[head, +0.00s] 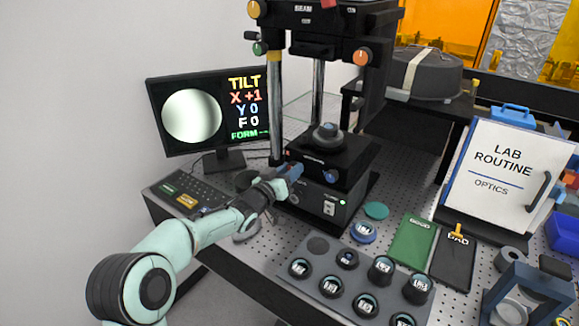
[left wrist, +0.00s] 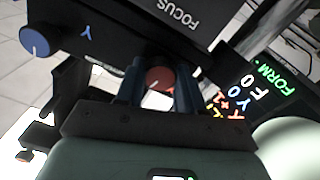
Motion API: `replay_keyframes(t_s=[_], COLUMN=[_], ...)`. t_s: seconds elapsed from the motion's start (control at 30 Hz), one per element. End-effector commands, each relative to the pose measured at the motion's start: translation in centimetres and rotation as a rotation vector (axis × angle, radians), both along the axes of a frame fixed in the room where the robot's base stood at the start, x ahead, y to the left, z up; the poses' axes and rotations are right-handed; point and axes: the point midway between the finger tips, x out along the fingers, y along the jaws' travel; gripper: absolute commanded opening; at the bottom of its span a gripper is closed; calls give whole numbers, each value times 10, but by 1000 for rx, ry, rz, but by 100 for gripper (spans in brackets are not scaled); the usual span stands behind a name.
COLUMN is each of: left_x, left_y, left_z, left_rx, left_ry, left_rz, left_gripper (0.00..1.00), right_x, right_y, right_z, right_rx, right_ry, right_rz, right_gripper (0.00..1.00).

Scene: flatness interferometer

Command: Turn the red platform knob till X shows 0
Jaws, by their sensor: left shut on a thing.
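The red platform knob (left wrist: 159,78) sits between the fingers of my left gripper (left wrist: 160,92) in the left wrist view, and the gripper is shut on it. In the head view my left gripper (head: 291,172) reaches the left front corner of the black platform (head: 330,155) and hides the knob. The monitor (head: 205,110) reads X +1, Y 0 and F 0 beside a round pale grey image. The blue Y knob (head: 331,176) is to the right on the platform front; it also shows in the left wrist view (left wrist: 35,42). My right gripper is not in view.
A grey tray (head: 340,283) of several round dark pieces stands in front. A green pad (head: 410,241) and a clipboard sign (head: 506,180) are to the right. A chrome post (head: 275,110) rises behind my gripper.

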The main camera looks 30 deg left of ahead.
Motion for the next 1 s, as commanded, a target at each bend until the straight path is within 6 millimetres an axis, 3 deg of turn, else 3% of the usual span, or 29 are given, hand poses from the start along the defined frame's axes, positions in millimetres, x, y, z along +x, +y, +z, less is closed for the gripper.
replay_keyframes(t_s=[0.4, 1.0], left_x=[0, 0], left_y=[0, 0], left_z=[1, 0], left_rx=[-223, -265], left_ry=[17, 20], left_rz=[1, 1], left_gripper=[7, 7], right_x=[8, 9], right_y=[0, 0], right_z=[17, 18], right_rx=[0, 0], right_ry=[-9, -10], right_rz=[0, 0], right_gripper=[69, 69])
